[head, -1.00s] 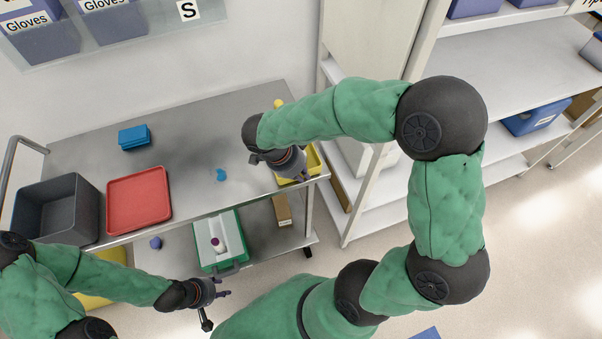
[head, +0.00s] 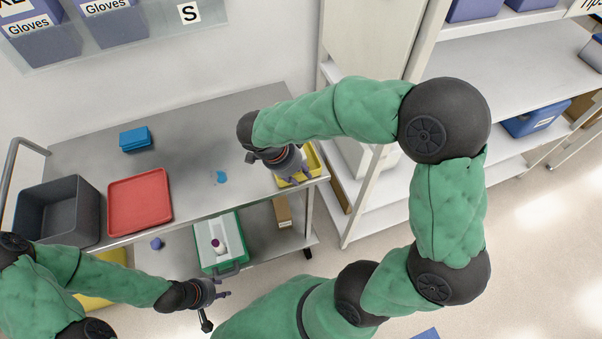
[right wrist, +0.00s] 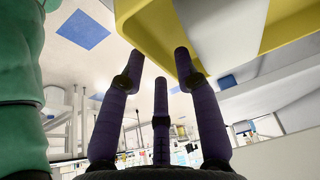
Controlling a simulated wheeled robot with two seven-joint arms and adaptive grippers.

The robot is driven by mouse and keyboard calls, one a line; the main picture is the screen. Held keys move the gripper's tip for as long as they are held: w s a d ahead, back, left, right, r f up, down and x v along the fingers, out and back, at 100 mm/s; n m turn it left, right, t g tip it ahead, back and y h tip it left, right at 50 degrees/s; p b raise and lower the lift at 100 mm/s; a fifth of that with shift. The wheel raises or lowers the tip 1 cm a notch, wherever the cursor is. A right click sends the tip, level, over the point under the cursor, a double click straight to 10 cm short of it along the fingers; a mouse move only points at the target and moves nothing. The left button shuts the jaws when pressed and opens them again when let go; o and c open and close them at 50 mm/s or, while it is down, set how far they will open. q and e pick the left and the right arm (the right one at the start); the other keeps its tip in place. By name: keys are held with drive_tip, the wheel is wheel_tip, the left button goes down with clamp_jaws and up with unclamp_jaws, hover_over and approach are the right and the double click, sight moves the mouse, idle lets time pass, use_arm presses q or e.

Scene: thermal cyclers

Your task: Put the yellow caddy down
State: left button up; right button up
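The yellow caddy (head: 318,161) is at the right end of the steel cart's top, partly hidden by my right gripper. It looks level, but its underside is hidden, so I cannot tell whether it touches the cart. My right gripper (head: 291,180) is over its near left part. In the right wrist view the purple fingers (right wrist: 160,70) are spread apart with a gap between them, close to the caddy's yellow wall (right wrist: 150,22); nothing is clearly pinched. My left gripper (head: 224,297) is in front of the cart, away from the caddy, with fingers apart and empty.
On the cart top (head: 190,155) are a grey bin (head: 58,205), a red tray (head: 140,200) and a blue box (head: 135,139). A green-rimmed tray (head: 220,243) and a cardboard box (head: 283,211) are on the lower shelf. A shelf unit (head: 510,60) stands right.

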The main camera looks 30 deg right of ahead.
drive_tip(key=p+v, duration=0.2)
drive_tip(key=v, duration=0.8)
